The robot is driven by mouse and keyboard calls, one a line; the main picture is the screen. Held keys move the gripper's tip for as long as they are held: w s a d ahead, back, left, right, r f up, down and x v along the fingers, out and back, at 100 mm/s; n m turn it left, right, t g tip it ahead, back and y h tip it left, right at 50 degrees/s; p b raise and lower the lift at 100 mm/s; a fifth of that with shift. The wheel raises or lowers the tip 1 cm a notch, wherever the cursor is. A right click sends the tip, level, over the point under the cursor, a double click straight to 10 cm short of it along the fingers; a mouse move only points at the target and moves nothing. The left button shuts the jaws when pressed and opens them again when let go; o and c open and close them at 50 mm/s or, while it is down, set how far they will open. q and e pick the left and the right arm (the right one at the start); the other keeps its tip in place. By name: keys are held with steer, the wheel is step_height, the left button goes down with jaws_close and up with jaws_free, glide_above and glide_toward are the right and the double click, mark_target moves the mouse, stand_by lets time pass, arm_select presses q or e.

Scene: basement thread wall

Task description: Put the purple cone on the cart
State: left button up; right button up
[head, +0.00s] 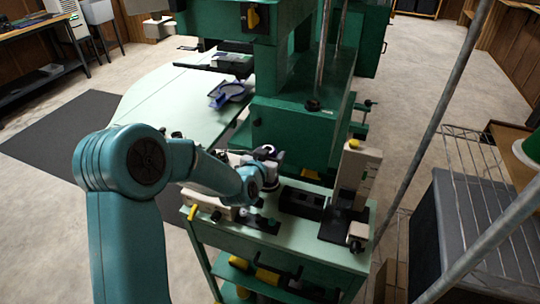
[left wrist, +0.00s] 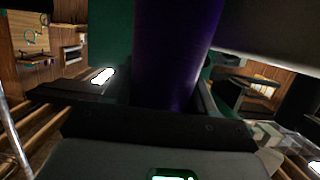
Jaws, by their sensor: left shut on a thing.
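The purple cone (left wrist: 175,50) fills the upper middle of the left wrist view, close to the camera and between the fingers of my left gripper (left wrist: 150,90). The gripper is shut on it. In the head view my left arm reaches in from the left, and its gripper (head: 268,160) is over the back left part of the cart. The cone is small and hard to make out there. The green cart (head: 300,246) has a pale top and lower shelves. I cannot tell whether the cone touches the cart top. My right gripper is not in view.
On the cart stand a black block (head: 303,202) and an upright beige device (head: 356,178) with a yellow knob. A green machine (head: 300,125) rises behind. A pale table (head: 170,100) is behind left. A wire rack (head: 480,190) and metal pole (head: 440,120) stand right.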

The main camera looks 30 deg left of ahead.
arm_select(q)
steer(key=o, duration=1.2)
steer(key=b+v, duration=0.5)
steer(key=v, duration=1.1)
steer(key=shift+s+d+r+b, duration=0.1)
steer(key=shift+s+d+b, duration=0.05)
steer(key=shift+b, duration=0.15)
steer(key=shift+s, duration=0.1)
